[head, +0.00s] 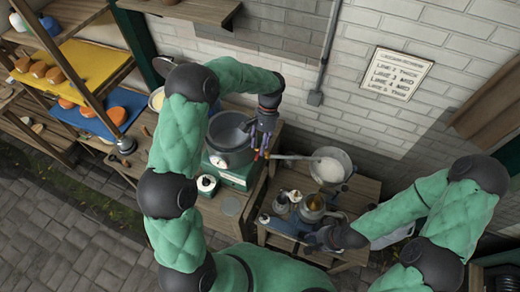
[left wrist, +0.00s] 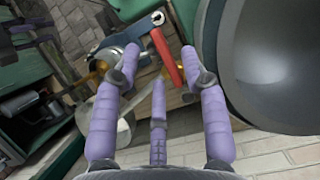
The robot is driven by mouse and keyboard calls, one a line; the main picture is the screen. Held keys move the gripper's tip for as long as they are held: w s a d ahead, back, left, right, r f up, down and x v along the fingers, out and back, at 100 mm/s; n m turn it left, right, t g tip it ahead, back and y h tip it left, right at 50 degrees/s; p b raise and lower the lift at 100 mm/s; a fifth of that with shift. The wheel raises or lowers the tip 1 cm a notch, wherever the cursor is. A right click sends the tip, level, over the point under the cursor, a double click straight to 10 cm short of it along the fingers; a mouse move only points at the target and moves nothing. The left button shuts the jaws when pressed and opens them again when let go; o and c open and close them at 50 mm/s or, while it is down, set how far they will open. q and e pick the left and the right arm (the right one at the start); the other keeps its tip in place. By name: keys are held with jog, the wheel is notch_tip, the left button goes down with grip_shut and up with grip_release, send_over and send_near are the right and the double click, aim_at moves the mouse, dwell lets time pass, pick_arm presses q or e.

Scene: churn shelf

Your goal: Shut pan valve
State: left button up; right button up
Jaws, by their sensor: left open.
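A large grey pan (head: 229,140) stands on a green base at the back of the wooden bench; its dark rounded side fills the right of the left wrist view (left wrist: 275,65). A red lever (left wrist: 168,60), which I take as the valve handle, lies between my left gripper's spread fingertips. My left gripper (head: 262,142) is open beside the pan's right side, and its purple fingers (left wrist: 160,72) show no clear grip on the lever. My right gripper (head: 322,237) is low beside a brass vessel (head: 312,206); its fingers are too small and dark to read.
A metal bowl with white contents (head: 331,164) stands on a lower table, with a long grey bar to its left. Small cans (head: 281,203) stand near my right gripper. A brick wall (head: 300,90) closes the back.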

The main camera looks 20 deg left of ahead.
pick_arm(q)
jog(key=v, duration=0.8)
jog(key=shift+r, duration=0.4)
jog(key=shift+f, duration=0.1)
pick_arm(e)
jog(key=shift+s, duration=0.1)
